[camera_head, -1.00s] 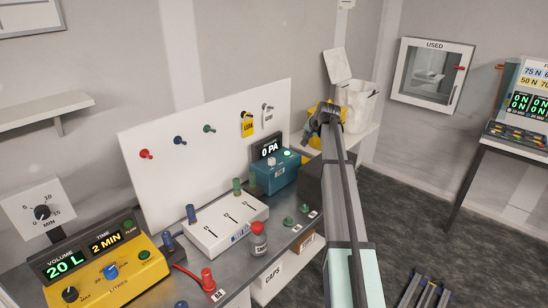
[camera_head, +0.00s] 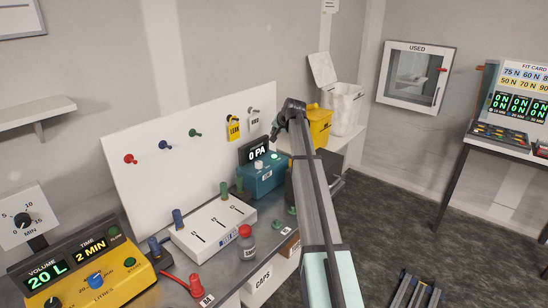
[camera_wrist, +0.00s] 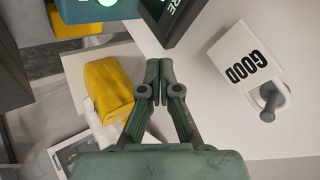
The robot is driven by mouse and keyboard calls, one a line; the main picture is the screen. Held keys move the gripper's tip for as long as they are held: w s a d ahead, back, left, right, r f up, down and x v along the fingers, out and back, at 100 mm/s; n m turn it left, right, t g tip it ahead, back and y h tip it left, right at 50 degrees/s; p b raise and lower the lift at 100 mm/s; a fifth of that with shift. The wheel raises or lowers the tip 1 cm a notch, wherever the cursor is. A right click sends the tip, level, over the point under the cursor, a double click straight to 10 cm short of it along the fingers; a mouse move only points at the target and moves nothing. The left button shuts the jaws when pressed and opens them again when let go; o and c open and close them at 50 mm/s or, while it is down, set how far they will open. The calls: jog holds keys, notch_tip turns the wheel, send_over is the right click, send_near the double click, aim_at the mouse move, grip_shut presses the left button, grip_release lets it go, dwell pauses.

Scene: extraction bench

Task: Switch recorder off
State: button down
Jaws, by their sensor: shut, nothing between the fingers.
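The recorder appears to be the teal box (camera_head: 262,181) on the bench, with a dark display (camera_head: 254,152) reading 0 PA and a lit green button (camera_head: 274,156) on top. Part of the teal box (camera_wrist: 92,10) shows at the upper left in the wrist view, with the green light (camera_wrist: 107,3) at the picture's top edge. The display's dark edge (camera_wrist: 178,22) lies just beyond the fingertips. My gripper (camera_wrist: 158,66) is shut and empty. In the head view it (camera_head: 275,136) hangs above and beside the recorder, close to the display's right side.
A white GOOD tag (camera_wrist: 243,55) hangs on a grey peg of the white board (camera_head: 150,190). A yellow bin (camera_head: 319,128) stands to the right of my arm. A white slider box (camera_head: 213,225) and a red-capped bottle (camera_head: 246,243) stand in front of the recorder.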

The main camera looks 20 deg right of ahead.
aim_at(275, 156)
jog(key=shift+f+b, duration=1.55)
jog(key=shift+f, duration=2.6)
jog(key=shift+f, duration=0.15)
jog(key=shift+f, duration=0.25)
jog(key=shift+f+b, duration=0.4)
jog(key=shift+f, duration=0.05)
jog(key=shift+r, duration=0.1)
jog(key=shift+r+p, duration=0.3)
jog(key=shift+r, duration=0.45)
jog(key=shift+r+p, duration=0.95)
jog(key=shift+r, duration=1.55)
